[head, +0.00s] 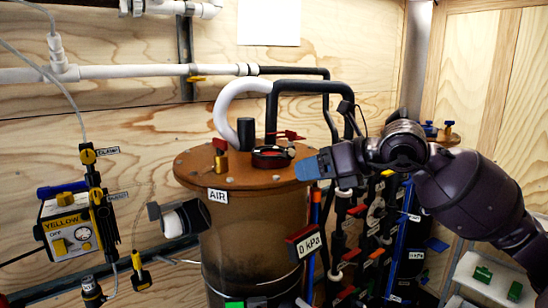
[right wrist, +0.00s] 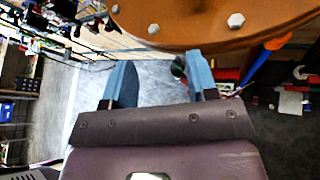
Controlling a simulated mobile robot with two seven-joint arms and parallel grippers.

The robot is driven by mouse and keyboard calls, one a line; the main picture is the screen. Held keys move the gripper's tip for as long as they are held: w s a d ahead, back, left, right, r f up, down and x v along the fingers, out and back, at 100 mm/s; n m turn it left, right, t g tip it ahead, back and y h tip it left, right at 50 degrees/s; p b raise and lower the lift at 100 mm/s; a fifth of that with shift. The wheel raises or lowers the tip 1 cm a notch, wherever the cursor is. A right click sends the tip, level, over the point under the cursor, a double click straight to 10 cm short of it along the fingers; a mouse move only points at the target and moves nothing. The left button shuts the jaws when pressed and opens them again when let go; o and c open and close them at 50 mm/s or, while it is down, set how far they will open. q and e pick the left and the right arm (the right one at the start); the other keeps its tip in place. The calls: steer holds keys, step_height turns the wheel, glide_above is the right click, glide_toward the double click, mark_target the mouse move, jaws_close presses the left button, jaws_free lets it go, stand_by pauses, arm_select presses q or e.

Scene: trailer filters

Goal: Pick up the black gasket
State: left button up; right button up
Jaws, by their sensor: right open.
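A black ring, which looks like the black gasket (head: 270,157), lies on the brown round lid (head: 225,178) of the tank in the head view. A red-handled part stands close behind it. My right gripper (head: 318,165) comes in from the right, with its blue fingers at the lid's right edge, to the right of the ring and apart from it. In the right wrist view my right gripper (right wrist: 162,82) is open, with nothing between its fingers. The lid's rim (right wrist: 225,28) with bolts shows there, but the ring does not. My left gripper is not in view.
A black pipe (head: 300,86) and a white hose (head: 226,105) rise behind the ring. A black cylinder (head: 246,133) and a red-handled brass valve (head: 220,157) stand on the lid's left. Labelled valves and hoses crowd the tank's right side.

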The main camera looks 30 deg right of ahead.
mark_target(292, 147)
step_height(292, 147, up, 6)
steer(key=d+t+h, duration=0.2)
steer(key=h, duration=0.2)
steer(key=x, duration=0.2)
steer(key=b+x, duration=0.1)
steer(key=x, duration=0.2)
steer(key=shift+w+d, duration=0.3)
steer(key=shift+w, duration=0.05)
steer(key=x, duration=0.2)
steer(key=b+x, duration=0.1)
steer(key=x, duration=0.1)
steer(key=shift+d+f, duration=0.25)
steer(key=shift+d, duration=0.05)
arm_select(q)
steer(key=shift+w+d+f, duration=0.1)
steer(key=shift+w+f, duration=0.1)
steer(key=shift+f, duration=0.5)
arm_select(e)
steer(key=shift+w+a+f, duration=0.1)
steer(key=shift+w+f, duration=0.05)
steer(key=shift+w, duration=0.3)
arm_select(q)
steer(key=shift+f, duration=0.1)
arm_select(e)
jaws_close()
